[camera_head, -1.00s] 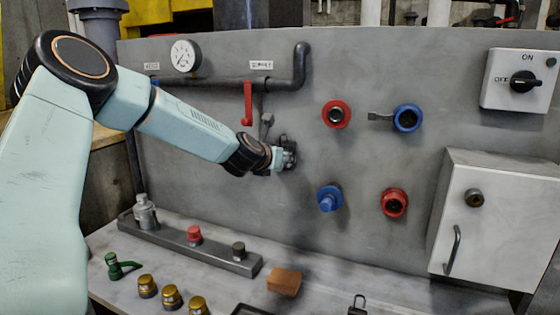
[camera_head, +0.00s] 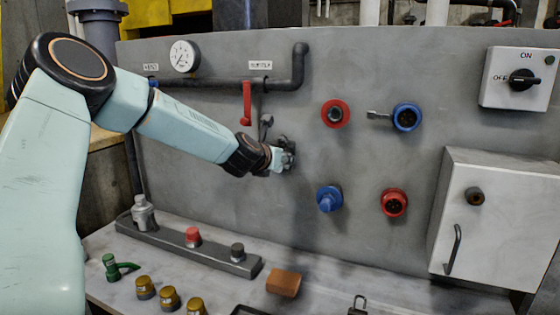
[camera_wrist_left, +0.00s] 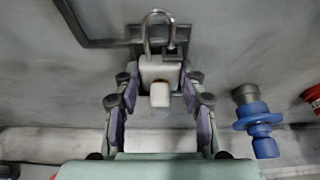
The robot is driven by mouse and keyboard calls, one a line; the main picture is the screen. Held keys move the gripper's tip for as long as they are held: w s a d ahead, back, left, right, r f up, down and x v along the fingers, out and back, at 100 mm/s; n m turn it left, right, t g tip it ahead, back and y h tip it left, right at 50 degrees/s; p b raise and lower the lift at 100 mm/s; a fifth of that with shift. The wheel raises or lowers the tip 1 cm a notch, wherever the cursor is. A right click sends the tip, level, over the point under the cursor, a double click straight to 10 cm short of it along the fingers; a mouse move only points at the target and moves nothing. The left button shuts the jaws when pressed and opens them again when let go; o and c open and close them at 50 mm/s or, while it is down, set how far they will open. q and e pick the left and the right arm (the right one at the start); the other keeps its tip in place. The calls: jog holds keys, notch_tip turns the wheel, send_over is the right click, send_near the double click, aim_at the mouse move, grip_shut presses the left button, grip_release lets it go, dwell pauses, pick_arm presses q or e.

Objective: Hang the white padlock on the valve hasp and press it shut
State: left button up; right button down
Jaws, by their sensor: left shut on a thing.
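The white padlock (camera_wrist_left: 160,71) is upright between the fingers of my left gripper (camera_wrist_left: 160,88) in the left wrist view, with its metal shackle (camera_wrist_left: 149,28) pointing up. A dark bracket (camera_wrist_left: 180,46), which looks like the hasp, is right at the shackle. I cannot tell whether the shackle passes through it or is closed. In the head view my left gripper (camera_head: 286,157) is at the grey panel, below the red valve lever (camera_head: 247,103), and hides the padlock. My right gripper is not in view.
The red socket (camera_head: 335,114) and blue plug (camera_head: 329,199) are on the panel to the right of the gripper. A rail (camera_head: 205,250) with fittings, a brown block (camera_head: 284,283) and a dark padlock (camera_head: 358,306) are on the bench below. The panel between is clear.

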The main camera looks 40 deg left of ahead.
pick_arm(q)
jog(key=o, duration=1.1)
jog(key=shift+c, duration=0.4)
jog(key=shift+s+d+r+p, duration=0.1)
jog(key=shift+s+r+p, duration=0.15)
jog(key=shift+s+p, duration=0.35)
jog(key=p+v, duration=0.5)
jog(key=p, duration=0.1)
jog(key=shift+s+d+r+p, duration=0.1)
jog(key=shift+s+d+p, duration=0.05)
jog(key=shift+s+p, duration=0.2)
